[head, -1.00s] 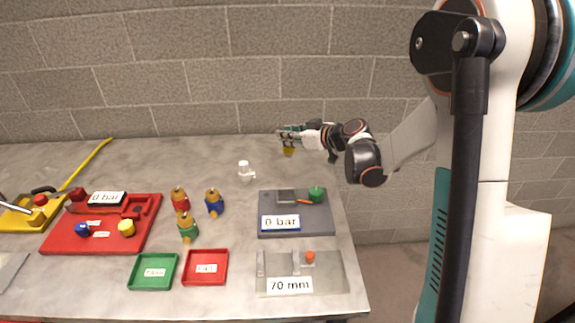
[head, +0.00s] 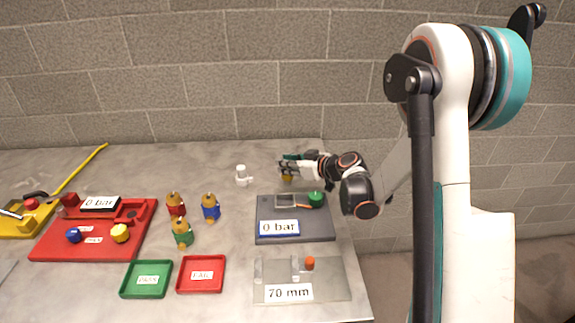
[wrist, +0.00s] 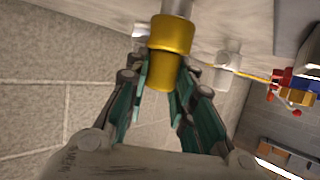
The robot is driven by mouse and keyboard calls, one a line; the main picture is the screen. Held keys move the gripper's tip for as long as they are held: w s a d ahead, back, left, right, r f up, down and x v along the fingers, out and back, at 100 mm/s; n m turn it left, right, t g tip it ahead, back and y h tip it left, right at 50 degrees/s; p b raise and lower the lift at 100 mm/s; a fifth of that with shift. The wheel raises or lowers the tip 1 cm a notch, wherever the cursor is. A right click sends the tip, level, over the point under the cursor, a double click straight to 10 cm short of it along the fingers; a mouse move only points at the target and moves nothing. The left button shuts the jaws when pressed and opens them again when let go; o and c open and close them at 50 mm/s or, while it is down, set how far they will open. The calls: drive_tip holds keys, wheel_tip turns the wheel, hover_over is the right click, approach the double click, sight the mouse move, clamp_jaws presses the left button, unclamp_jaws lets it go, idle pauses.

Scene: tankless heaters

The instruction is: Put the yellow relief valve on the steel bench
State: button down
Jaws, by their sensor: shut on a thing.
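The yellow relief valve (head: 287,178) is held by my gripper (head: 285,167) over the back right part of the steel bench (head: 140,172). In the wrist view the valve (wrist: 172,38) is a gold-yellow cylinder with a wider collar and a pale end. The teal-padded fingers of my gripper (wrist: 168,85) are shut on it from both sides. The valve hangs below the fingers in the head view. I cannot tell whether its lower end touches the bench.
A white fitting (head: 242,175) stands just left of the valve. A dark grey gauge tray (head: 295,238) lies in front. Red, blue and green-based valves (head: 211,207) stand mid-bench. Green (head: 147,293) and red (head: 201,288) trays lie near the front.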

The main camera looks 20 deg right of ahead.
drive_tip(key=shift+f, duration=0.15)
drive_tip(key=c, duration=1.4)
unclamp_jaws()
drive_tip(key=shift+o, duration=0.2)
drive_tip(key=shift+s+d+r, duration=0.15)
drive_tip(key=shift+r, duration=0.15)
drive_tip(key=p+v, duration=0.3)
drive_tip(key=v, duration=0.8)
drive_tip(key=shift+s, duration=0.3)
drive_tip(key=shift+d, duration=0.1)
